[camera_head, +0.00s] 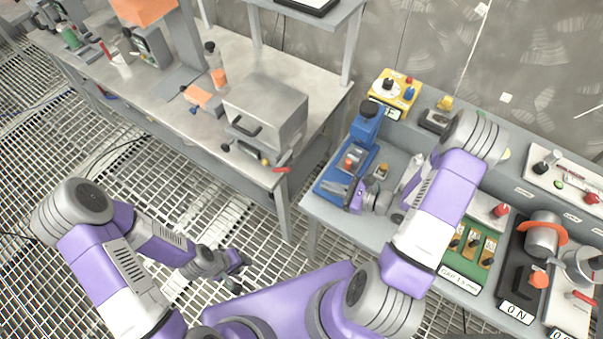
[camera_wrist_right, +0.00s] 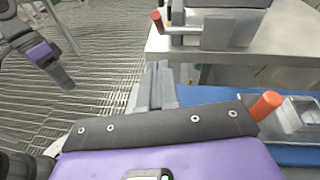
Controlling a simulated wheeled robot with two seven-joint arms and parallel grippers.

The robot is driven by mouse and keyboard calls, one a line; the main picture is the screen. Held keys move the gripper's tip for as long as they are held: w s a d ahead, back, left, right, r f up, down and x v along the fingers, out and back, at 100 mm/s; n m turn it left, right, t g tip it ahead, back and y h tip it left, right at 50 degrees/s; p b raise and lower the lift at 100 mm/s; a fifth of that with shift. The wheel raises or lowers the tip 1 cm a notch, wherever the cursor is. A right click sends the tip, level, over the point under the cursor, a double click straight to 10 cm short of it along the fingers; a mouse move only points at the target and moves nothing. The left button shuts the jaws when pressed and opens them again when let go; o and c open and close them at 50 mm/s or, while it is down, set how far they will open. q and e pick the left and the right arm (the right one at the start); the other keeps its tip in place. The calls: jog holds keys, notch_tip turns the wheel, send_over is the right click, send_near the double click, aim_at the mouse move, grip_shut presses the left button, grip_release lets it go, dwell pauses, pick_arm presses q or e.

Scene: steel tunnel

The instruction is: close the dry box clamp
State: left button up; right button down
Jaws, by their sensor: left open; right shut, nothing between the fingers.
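The dry box, a grey metal box (camera_head: 265,105), stands near the right end of the long bench. A lever with a red grip (camera_head: 281,170) sticks out low at its front corner. In the right wrist view the red-tipped lever (camera_wrist_right: 158,22) shows by a bracket at the bench edge, apart from my fingers. My right gripper (camera_head: 339,187) is shut and empty, over the blue fixture; its fingers (camera_wrist_right: 155,85) show together in the wrist view. My left gripper (camera_head: 238,263) is open and empty, low over the floor grating. The lever's exact joint to the box is unclear.
A blue fixture (camera_head: 330,183) stands on the right bench beside my right gripper. Panels with switches, including a green one (camera_head: 465,262), fill that bench. A gap separates the two benches.

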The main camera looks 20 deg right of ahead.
jog(key=x, duration=0.6)
jog(key=shift+w+a+r, duration=1)
jog(key=shift+a+r, duration=0.1)
jog(key=shift+a, duration=0.15)
